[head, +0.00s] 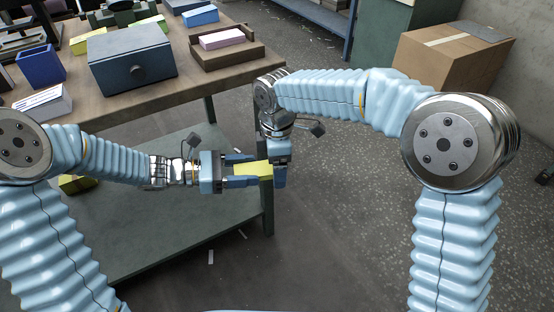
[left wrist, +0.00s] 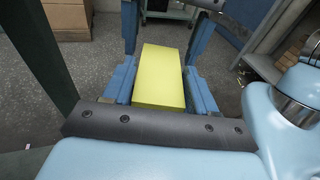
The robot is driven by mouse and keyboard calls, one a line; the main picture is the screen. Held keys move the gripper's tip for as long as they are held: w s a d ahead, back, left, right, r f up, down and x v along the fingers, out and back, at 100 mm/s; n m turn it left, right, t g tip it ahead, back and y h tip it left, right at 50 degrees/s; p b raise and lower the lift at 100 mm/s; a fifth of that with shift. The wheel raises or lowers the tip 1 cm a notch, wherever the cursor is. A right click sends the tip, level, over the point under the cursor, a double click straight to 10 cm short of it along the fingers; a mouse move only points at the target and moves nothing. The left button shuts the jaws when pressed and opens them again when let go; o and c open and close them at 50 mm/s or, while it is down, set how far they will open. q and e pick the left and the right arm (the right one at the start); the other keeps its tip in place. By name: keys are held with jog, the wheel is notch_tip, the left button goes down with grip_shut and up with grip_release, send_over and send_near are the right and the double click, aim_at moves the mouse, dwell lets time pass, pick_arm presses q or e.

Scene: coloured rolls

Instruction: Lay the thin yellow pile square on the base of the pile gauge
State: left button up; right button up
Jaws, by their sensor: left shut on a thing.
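My left gripper (head: 252,175) is shut on a yellow block (head: 253,169), in front of the table's right edge and clear of the tabletop. In the left wrist view the yellow block (left wrist: 160,78) lies lengthwise between the blue fingers. My right gripper (head: 280,172) points down right beside the block's far end. I cannot tell whether it touches the block, and its jaw gap is hidden. A brown stepped holder (head: 228,58) with a pink block (head: 222,39) on it stands at the table's right. I cannot tell for sure whether it is the pile gauge.
A blue-grey box with a knob (head: 132,60) stands left of the brown holder. A blue block (head: 200,15), a dark blue bin (head: 40,65) and a white-topped block (head: 43,103) are also on the table (head: 190,90). A cardboard box (head: 450,55) stands at the back right.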

jog(key=shift+c, duration=0.2)
jog(key=c, duration=0.9)
pick_arm(q)
jog(key=o, duration=1.2)
jog(key=shift+c, duration=0.2)
pick_arm(e)
jog(key=shift+c, duration=1)
